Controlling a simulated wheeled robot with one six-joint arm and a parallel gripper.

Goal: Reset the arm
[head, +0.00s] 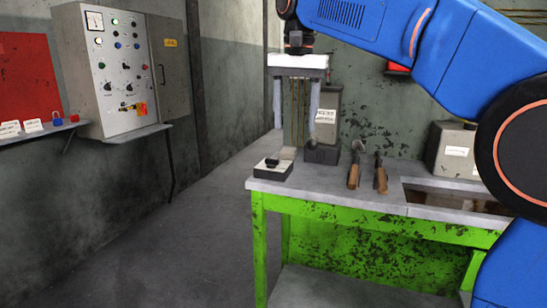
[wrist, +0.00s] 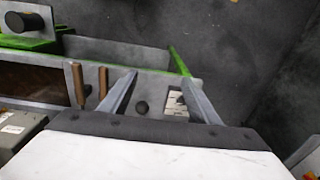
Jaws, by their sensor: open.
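My gripper (head: 296,118) hangs pointing down above the left end of the green workbench (head: 380,200). Its two long fingers are spread apart with nothing between them. In the wrist view my gripper (wrist: 160,98) also shows open over the bench top. My blue arm reaches in from the right of the head view. The fingertips appear above or in front of these; exact contact cannot be told.
Two wooden-handled tools (head: 354,174) lie on the bench, right of the gripper. A control cabinet (head: 120,75) is on the left wall. The floor left of the bench is clear.

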